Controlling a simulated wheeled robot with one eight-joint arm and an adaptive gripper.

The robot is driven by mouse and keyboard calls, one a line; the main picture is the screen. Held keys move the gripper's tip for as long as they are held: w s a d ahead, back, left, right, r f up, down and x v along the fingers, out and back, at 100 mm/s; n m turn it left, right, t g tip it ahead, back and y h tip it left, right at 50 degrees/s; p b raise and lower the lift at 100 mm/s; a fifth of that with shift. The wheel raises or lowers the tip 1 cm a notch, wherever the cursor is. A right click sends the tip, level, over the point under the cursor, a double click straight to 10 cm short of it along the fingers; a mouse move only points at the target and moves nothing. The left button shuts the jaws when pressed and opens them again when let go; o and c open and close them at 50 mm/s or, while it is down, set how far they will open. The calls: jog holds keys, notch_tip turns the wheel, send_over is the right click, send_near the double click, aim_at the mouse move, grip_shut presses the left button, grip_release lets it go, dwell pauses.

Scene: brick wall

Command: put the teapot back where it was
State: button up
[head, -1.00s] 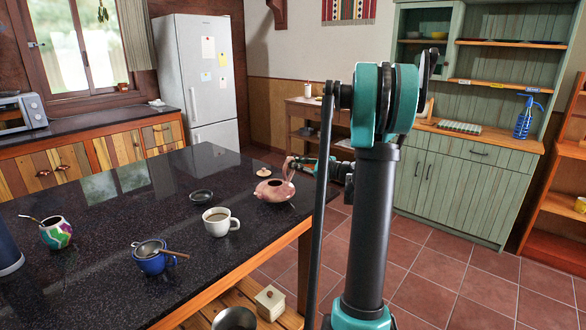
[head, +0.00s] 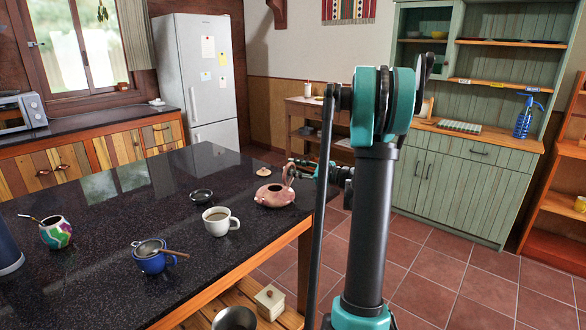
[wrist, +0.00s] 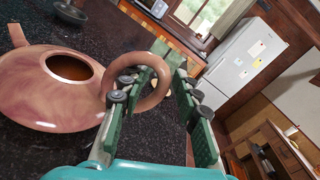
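The pink teapot (head: 274,196) stands upright and lidless on the dark counter near its right edge. In the wrist view, the teapot (wrist: 45,85) shows its open top at the left, with its ring handle (wrist: 154,98) toward me. My gripper (wrist: 170,62) is open, its green fingers spread. The left finger overlaps the handle ring, and the right finger is apart from it. In the head view, my gripper (head: 291,170) is at the handle side of the teapot. The lid (head: 264,172) lies on the counter just behind the teapot.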

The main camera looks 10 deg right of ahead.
jog(key=shift+r, duration=0.1)
jog(key=shift+s+d, duration=0.15)
jog(key=v, duration=1.1)
jog(key=shift+s+d, duration=0.2)
jog(key=shift+s, duration=0.05)
